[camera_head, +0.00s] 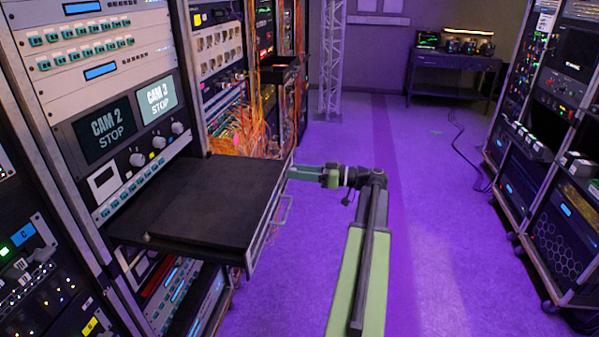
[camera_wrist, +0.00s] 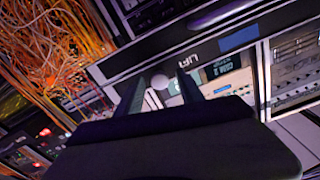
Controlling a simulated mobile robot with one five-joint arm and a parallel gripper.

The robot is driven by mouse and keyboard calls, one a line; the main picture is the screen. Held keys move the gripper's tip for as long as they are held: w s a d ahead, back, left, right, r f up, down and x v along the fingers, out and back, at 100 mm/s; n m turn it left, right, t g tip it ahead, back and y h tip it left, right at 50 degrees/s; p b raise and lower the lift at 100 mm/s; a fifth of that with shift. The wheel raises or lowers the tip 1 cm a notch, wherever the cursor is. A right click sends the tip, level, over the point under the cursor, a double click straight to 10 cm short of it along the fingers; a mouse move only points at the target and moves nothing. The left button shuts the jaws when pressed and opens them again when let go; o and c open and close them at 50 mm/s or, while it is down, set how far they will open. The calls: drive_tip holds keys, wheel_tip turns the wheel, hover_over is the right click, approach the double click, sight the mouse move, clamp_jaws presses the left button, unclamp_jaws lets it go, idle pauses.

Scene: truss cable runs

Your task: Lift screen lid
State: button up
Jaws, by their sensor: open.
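The screen lid (camera_head: 205,205) is a flat black panel lying down on a drawer pulled out of the left rack. The drawer has a metal handle (camera_head: 284,211) on its front edge. My gripper (camera_head: 298,172) is beside the drawer's far right corner, pointing left at it; contact cannot be told. In the wrist view my gripper's two dark fingers (camera_wrist: 158,90) stand apart. A pale round knob (camera_wrist: 159,82) shows between them, and I cannot tell whether they touch it. A white LIFT label (camera_wrist: 189,61) shows upside down just beyond the fingers.
Orange cables (camera_head: 245,132) hang from the rack behind the drawer, and also show in the wrist view (camera_wrist: 50,45). Two CAM monitors (camera_head: 105,128) sit above the drawer. Another rack (camera_head: 555,150) stands at right. A desk (camera_head: 455,72) is at the back. The purple aisle floor is mostly clear.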

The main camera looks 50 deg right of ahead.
clamp_jaws()
idle(0.3)
idle(1.1)
